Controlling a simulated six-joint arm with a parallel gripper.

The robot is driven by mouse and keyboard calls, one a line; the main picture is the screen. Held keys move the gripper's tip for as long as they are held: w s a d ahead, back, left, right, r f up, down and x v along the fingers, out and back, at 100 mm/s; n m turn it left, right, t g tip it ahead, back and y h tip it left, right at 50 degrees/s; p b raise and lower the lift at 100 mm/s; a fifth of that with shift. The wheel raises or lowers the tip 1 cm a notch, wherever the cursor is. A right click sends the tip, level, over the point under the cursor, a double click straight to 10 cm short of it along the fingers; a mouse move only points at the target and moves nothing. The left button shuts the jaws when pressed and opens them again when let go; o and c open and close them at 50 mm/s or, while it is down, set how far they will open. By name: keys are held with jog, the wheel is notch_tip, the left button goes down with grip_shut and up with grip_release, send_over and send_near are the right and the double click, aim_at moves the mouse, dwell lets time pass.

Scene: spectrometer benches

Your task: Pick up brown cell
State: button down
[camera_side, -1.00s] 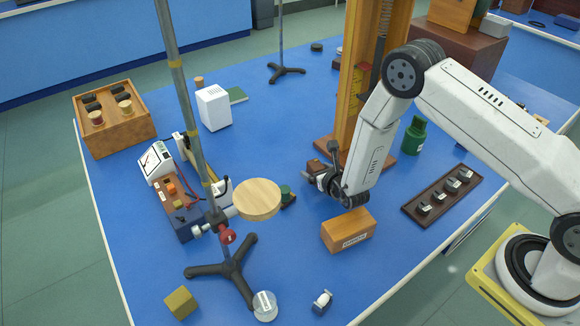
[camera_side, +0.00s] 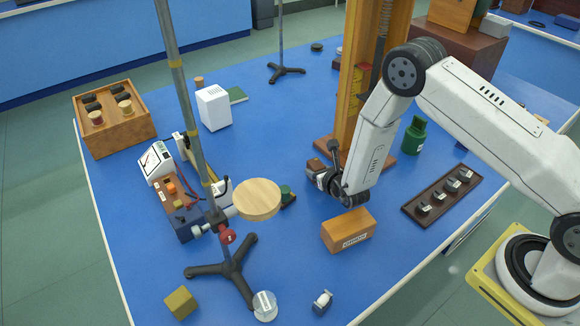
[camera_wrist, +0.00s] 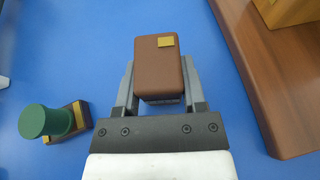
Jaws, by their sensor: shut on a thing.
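The brown cell (camera_wrist: 160,72) is a small brown block with a yellow patch on its top. In the wrist view it sits between the two fingers of my gripper (camera_wrist: 160,92), which is shut on it. In the side view the brown cell (camera_side: 316,166) shows at the tip of my gripper (camera_side: 322,178), left of the wooden column's foot. The fingers hide part of it there. I cannot tell whether its underside touches the blue bench.
A wooden column on a brown base (camera_side: 384,158) stands close behind and right. A green knob on a dark block (camera_wrist: 47,122) is to the left. A wooden box (camera_side: 348,230) lies in front. A round wooden disc (camera_side: 258,199) is on the stand at left.

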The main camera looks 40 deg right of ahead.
jog(key=shift+r, duration=0.55)
jog(key=s+r, duration=1.1)
jog(key=s, duration=0.3)
jog(key=shift+d+r, duration=0.2)
jog(key=shift+r, duration=0.1)
jog(key=shift+a, duration=0.15)
